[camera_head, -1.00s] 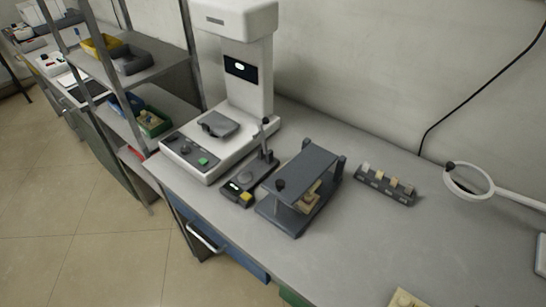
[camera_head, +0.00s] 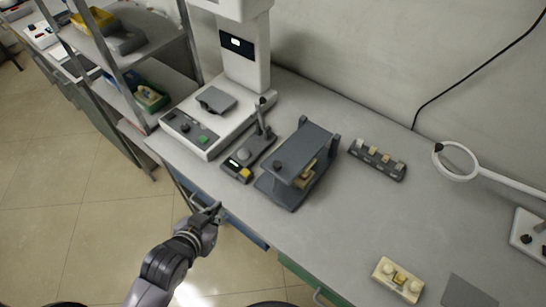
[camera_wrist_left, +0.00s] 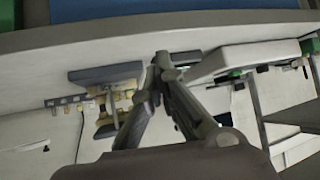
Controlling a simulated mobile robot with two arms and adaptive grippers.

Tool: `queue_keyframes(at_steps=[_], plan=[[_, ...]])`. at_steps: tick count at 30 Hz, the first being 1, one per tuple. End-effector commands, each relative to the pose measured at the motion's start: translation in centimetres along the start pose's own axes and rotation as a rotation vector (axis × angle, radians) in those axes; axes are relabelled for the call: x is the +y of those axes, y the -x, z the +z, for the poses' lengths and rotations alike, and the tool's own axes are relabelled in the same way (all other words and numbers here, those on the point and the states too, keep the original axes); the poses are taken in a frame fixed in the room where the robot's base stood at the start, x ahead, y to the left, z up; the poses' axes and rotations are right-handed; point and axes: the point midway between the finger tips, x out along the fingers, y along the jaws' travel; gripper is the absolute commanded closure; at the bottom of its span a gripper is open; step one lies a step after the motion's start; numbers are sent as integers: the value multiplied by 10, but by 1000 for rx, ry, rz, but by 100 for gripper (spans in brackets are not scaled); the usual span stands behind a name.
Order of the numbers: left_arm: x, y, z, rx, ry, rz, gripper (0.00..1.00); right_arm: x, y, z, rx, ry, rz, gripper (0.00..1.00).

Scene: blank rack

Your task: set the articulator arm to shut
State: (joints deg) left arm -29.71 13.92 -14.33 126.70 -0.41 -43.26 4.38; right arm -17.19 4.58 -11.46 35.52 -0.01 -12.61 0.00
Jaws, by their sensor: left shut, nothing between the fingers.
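The articulator (camera_head: 283,187) is a dark grey frame on the bench, with its flat upper arm (camera_head: 304,150) sloping over a tan dental model (camera_head: 305,177). A dark knob sits near the arm's front edge. It also shows in the left wrist view (camera_wrist_left: 104,75), at an odd angle. My left gripper (camera_head: 216,208) is in front of the bench edge, left of and nearer than the articulator, apart from it. Its fingers (camera_wrist_left: 161,58) are together and empty in the wrist view. My right gripper is not in view.
A white machine (camera_head: 212,125) and a small device with a yellow button (camera_head: 245,160) stand left of the articulator. A block rack (camera_head: 377,160) is to the right, a ring lamp (camera_head: 456,162) farther right. A tan model (camera_head: 398,280) lies near the front edge. The bench between is clear.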

Motion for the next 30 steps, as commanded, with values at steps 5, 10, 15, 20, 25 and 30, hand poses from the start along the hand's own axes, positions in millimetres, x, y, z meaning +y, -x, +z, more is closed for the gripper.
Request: queue_keyframes(at_steps=[5, 10, 15, 20, 25, 30], plan=[[24, 9, -59, 293, -33, 87, 100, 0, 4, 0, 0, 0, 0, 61], [52, 30, -99, 582, -48, 206, 100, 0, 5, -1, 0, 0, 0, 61], [70, 54, -115, 780, -47, 306, 100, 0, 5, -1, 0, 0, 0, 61], [76, 64, -121, 854, -42, 346, 100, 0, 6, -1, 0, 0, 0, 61], [81, 57, -136, 864, -41, 349, 100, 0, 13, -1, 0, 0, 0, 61], [92, 38, -163, 865, -40, 349, 100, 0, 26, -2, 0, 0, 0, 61]])
